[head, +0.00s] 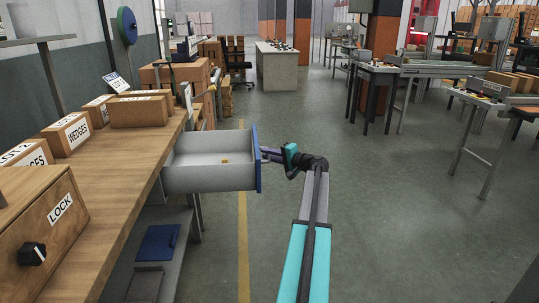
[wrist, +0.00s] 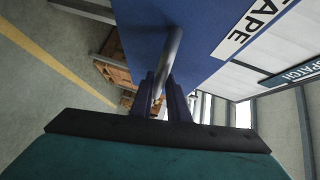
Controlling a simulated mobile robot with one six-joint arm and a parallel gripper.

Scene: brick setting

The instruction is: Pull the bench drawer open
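The bench drawer (head: 210,178) stands well out from the right side of the wooden bench (head: 100,202). Its box is light grey and its front (head: 256,160) is blue. In the wrist view the blue front (wrist: 205,35) carries a white label reading TAPE, and a grey bar handle (wrist: 172,52) sticks out from it. My gripper (head: 268,154) is at the outer face of the front. In the wrist view my gripper (wrist: 165,98) has its two dark fingers on either side of the handle, closed against it. The handle is hidden behind the front in the head view.
A small yellow item (head: 225,161) lies in the drawer. A shelf with a blue item (head: 158,243) is below. The floor (head: 400,200) to the right is clear.

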